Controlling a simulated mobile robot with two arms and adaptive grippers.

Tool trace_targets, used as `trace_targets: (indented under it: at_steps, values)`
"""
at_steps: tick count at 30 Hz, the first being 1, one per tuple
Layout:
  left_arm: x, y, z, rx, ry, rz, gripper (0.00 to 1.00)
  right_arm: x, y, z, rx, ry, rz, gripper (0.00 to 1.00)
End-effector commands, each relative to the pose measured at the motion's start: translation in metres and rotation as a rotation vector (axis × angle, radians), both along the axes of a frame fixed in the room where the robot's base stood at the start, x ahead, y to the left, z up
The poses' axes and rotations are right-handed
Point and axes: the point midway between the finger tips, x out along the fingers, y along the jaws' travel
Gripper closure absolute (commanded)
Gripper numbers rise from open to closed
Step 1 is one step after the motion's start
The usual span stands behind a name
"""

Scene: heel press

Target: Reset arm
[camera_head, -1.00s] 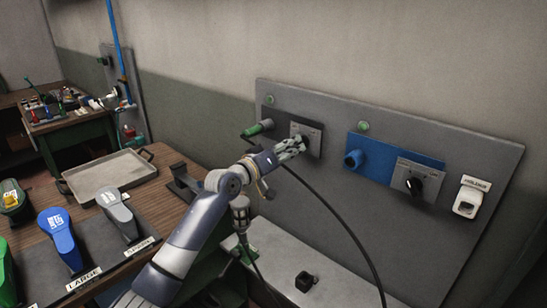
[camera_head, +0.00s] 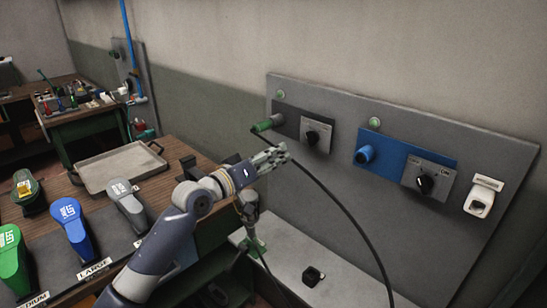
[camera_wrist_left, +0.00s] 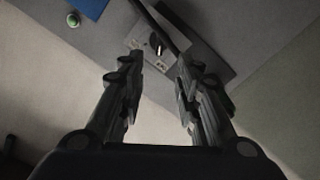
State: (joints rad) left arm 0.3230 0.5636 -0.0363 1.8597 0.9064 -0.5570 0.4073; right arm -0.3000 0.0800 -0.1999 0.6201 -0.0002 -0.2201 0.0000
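My left arm comes in from the lower left in the head view, with its left gripper (camera_head: 276,155) just in front of the wall panel (camera_head: 300,180). In the left wrist view the two fingers of the left gripper (camera_wrist_left: 157,90) are apart, with nothing between them. Beyond the fingertips is the plate with a black rotary knob (camera_wrist_left: 156,44). The same knob (camera_head: 312,137) shows uncovered in the head view, to the right of and above the gripper. My right gripper is not in view.
The panel also carries a green connector (camera_head: 264,126), a blue connector (camera_head: 365,154), a second black knob (camera_head: 424,184) and a white holder (camera_head: 482,196). A black cable hangs close to the gripper. The table at left holds a tray (camera_head: 82,176) and several coloured tools.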

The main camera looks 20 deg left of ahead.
Motion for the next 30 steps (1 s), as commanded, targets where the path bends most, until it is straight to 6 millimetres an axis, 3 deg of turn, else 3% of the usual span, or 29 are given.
trace_targets:
  at_steps: [8, 11, 14, 17, 20, 24, 27, 30]
  values:
    - [-0.001, -0.002, -0.003, 0.004, 0.005, -0.002, 0.69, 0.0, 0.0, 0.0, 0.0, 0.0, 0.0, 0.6]
    - [-0.008, -0.011, -0.023, 0.037, 0.039, -0.012, 0.69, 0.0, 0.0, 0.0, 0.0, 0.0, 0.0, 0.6]
    - [-0.027, -0.031, -0.066, 0.116, 0.118, -0.036, 0.69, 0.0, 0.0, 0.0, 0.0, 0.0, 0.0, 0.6]
    - [-0.062, -0.055, -0.126, 0.237, 0.233, -0.07, 0.69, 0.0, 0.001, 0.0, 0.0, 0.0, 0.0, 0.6]
    - [-0.109, -0.074, -0.184, 0.37, 0.36, -0.104, 0.69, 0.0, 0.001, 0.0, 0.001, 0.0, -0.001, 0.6]
    - [-0.188, -0.088, -0.25, 0.544, 0.547, -0.15, 0.69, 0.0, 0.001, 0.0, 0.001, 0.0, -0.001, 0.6]
    - [-0.24, -0.089, -0.279, 0.644, 0.667, -0.172, 0.69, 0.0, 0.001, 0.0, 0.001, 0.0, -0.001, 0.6]
    - [-0.283, -0.086, -0.296, 0.715, 0.766, -0.188, 0.69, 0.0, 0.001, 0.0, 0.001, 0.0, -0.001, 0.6]
